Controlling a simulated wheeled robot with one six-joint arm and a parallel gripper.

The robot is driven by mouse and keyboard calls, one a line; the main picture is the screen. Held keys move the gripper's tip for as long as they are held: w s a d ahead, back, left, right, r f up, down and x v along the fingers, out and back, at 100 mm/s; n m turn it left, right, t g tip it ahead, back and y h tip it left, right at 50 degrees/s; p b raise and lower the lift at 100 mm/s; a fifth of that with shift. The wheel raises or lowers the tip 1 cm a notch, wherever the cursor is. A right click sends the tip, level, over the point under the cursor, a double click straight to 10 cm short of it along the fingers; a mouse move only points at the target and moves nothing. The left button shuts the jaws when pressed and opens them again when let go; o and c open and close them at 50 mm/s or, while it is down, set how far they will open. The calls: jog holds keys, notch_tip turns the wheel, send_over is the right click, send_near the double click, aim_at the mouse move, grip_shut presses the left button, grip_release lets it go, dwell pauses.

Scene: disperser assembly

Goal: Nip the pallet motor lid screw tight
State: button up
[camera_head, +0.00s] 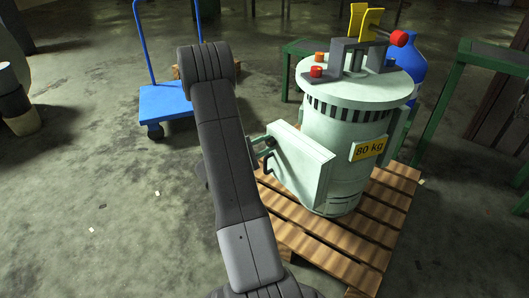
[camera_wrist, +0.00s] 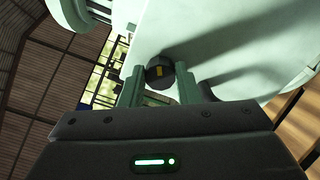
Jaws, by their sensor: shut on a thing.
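The pale green motor (camera_head: 335,160) stands upright on a wooden pallet (camera_head: 395,205) and bears a yellow "80 kg" plate. A pale box-shaped part with a flat lid face (camera_head: 303,168) sticks out from its left side. In the wrist view a dark round screw head (camera_wrist: 160,72) with a yellow mark sits against a pale green surface (camera_wrist: 215,35). My gripper (camera_wrist: 160,84) has a finger on each side of the screw head and is shut on it. In the head view my own arm hides most of the gripper and the screw. How deep the screw sits cannot be told.
A blue trolley (camera_head: 175,101) stands at the back left. A green table frame (camera_head: 455,75) is at the right, and a blue container (camera_head: 411,75) is behind the motor.

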jog(key=m, duration=0.3)
jog(key=shift+f+m, duration=0.1)
jog(key=shift+m, duration=0.2)
jog(key=m, duration=0.5)
jog(key=shift+f, duration=0.1)
dwell(0.4)
jog(key=o, duration=1)
jog(key=shift+c, duration=0.2)
jog(key=p+v, duration=0.3)
jog(key=v, duration=1)
jog(key=shift+s+a, duration=0.2)
jog(key=shift+a, duration=0.1)
